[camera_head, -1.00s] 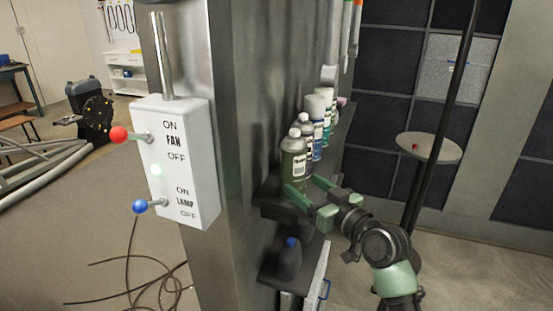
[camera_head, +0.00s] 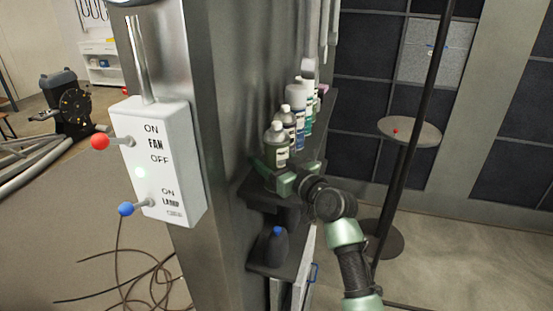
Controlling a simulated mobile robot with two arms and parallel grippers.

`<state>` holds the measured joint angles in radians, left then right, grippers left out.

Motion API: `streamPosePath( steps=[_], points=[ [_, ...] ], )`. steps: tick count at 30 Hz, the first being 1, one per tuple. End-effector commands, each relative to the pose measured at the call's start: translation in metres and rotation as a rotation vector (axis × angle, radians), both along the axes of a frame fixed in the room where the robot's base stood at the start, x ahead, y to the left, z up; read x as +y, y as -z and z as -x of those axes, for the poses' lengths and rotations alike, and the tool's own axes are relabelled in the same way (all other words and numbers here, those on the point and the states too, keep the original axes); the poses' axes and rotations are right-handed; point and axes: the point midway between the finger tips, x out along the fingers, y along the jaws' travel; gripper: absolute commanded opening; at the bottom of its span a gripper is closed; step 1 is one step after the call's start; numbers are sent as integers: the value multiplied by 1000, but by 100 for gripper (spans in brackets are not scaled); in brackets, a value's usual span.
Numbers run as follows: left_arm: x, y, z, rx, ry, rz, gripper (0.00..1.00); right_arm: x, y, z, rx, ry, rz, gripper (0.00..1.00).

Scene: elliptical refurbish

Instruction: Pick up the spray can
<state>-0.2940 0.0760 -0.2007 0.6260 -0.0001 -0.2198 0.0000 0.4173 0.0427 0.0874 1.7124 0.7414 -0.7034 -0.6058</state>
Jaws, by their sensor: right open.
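Several cans and bottles stand in a row on the upper shelf (camera_head: 256,197) on the side of the grey metal column. The nearest is an olive-green spray can (camera_head: 275,149) with a pale cap, upright at the front end of the row. My right gripper (camera_head: 267,173) is open at the lower part of this can, its green fingers at the can's base. The can's bottom is partly hidden by the fingers, and I cannot tell whether they touch it. My left gripper is not in view.
Close behind stand a second dark can (camera_head: 287,120) and a white-and-blue can (camera_head: 298,98). A dark bottle with a blue cap (camera_head: 278,245) is on the lower shelf. A white switch box (camera_head: 160,165) is on the column's left face. A round stand (camera_head: 415,130) is at right.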

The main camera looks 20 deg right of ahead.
Motion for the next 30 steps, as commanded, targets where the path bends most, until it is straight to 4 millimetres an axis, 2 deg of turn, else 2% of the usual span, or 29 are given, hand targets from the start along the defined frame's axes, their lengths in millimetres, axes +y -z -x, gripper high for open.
streamPosePath(
  steps=[2,3,8,9,20,26,30],
  points=[
    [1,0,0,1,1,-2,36,0,0,0,0,0,0,65],
    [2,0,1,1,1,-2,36,0,0,0,0,0,0,59],
    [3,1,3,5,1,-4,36,0,0,0,0,0,0,15],
    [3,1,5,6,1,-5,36,0,-1,0,-3,1,-1,10],
    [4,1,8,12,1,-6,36,0,-8,0,-5,1,0,10],
    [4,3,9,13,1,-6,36,-1,-34,1,-8,0,2,10],
    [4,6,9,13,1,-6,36,-1,-60,1,-10,1,2,10]
  ],
)
